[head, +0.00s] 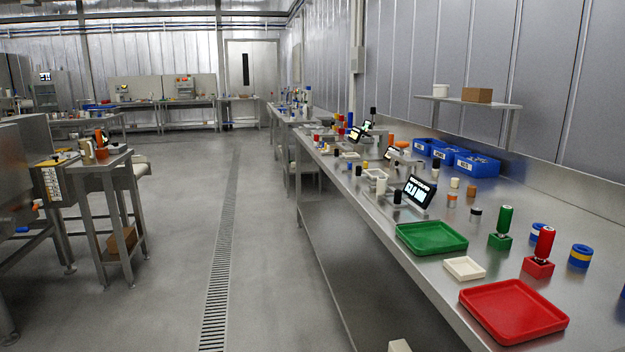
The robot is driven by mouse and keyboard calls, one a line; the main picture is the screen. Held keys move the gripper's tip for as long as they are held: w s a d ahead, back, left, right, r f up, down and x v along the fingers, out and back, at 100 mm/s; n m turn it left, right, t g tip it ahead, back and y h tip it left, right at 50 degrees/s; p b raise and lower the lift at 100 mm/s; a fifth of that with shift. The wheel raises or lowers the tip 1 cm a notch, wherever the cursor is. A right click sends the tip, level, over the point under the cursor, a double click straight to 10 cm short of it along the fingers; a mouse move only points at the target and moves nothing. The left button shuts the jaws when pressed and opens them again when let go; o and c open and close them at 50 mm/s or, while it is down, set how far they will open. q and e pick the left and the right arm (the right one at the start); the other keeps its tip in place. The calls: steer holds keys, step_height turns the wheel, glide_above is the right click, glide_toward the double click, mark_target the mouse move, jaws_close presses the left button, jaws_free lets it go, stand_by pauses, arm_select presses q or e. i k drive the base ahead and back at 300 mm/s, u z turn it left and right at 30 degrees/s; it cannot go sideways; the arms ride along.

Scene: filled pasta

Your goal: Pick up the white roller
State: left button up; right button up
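I cannot single out one white roller with certainty. A small off-white cylinder (88,149) stands among several small pieces on the steel stand (106,165) at the left. Another off-white cylinder (455,183) stands on the long steel bench (386,250) at the right, behind the black screen. A white upright piece (380,187) stands left of that screen. Neither of my grippers shows in the head view.
A green tray (432,237), a red tray (513,312) and a small white tray (464,268) lie on the bench's near part. Green and red handled tools stand beside them. Blue bins (477,165) line the wall. The floor aisle with a drain grate (222,255) is clear.

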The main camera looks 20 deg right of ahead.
mark_target(381, 184)
steer(key=u, duration=0.5)
steer(key=i, duration=1.7)
steer(key=z, duration=0.85)
steer(key=i, duration=0.95)
steer(key=z, duration=1.2)
